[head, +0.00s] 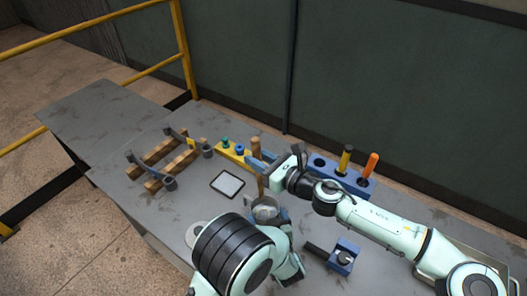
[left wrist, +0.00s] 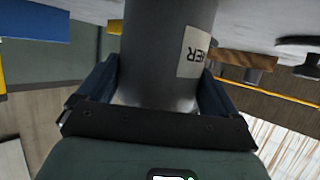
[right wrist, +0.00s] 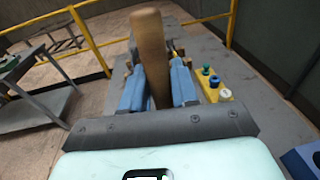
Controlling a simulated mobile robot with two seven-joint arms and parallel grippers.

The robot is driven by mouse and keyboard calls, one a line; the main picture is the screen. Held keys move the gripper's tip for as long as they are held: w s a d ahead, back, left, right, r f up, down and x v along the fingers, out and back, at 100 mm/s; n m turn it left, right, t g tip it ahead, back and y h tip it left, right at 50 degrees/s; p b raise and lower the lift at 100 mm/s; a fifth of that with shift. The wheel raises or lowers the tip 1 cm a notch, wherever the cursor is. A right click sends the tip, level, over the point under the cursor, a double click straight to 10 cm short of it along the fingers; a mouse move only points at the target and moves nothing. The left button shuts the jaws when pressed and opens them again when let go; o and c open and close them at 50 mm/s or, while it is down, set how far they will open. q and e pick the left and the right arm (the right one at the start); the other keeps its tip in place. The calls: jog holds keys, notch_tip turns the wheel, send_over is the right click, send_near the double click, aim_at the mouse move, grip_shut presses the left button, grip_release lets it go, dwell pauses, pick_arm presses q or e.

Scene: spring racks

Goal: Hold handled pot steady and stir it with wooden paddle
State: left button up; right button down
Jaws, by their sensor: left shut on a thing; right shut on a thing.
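The grey handled pot (head: 256,212) stands on the table near the middle in the head view, partly hidden by my left arm. In the left wrist view my left gripper (left wrist: 160,85) has its blue fingers on both sides of a dark grey cylinder with a white label, which looks like the pot (left wrist: 150,45). The wooden paddle (head: 257,147) stands roughly upright, its lower part reaching down to the pot's mouth. My right gripper (head: 262,163) is shut on its shaft above the pot; the paddle's rounded top (right wrist: 148,40) rises between the fingers in the right wrist view.
A blue holder (head: 330,170) with a yellow and an orange handle stands behind my right arm. A yellow block (head: 234,155) with coloured knobs, wooden racks (head: 168,165) and a framed pad (head: 227,184) lie to the left. A blue fixture (head: 345,256) is at front right.

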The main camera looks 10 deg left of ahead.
aim_at(263, 192)
jog(key=shift+s+d+f+n+g+y, duration=0.15)
jog(key=shift+s+d+f+n+g, duration=0.25)
jog(key=shift+f, duration=1.45)
jog(key=shift+s+d+f+n+g+y, duration=0.15)
jog(key=shift+s+f+g, duration=0.3)
jog(key=shift+f, duration=1.45)
jog(key=shift+s+d+f+n+g+y, duration=0.1)
jog(key=shift+s+d+f+n+g, duration=0.35)
jog(key=shift+f, duration=1.4)
jog(key=shift+w+a, duration=0.15)
jog(key=shift+w, duration=0.05)
jog(key=c, duration=1.5)
grip_release()
grip_shut()
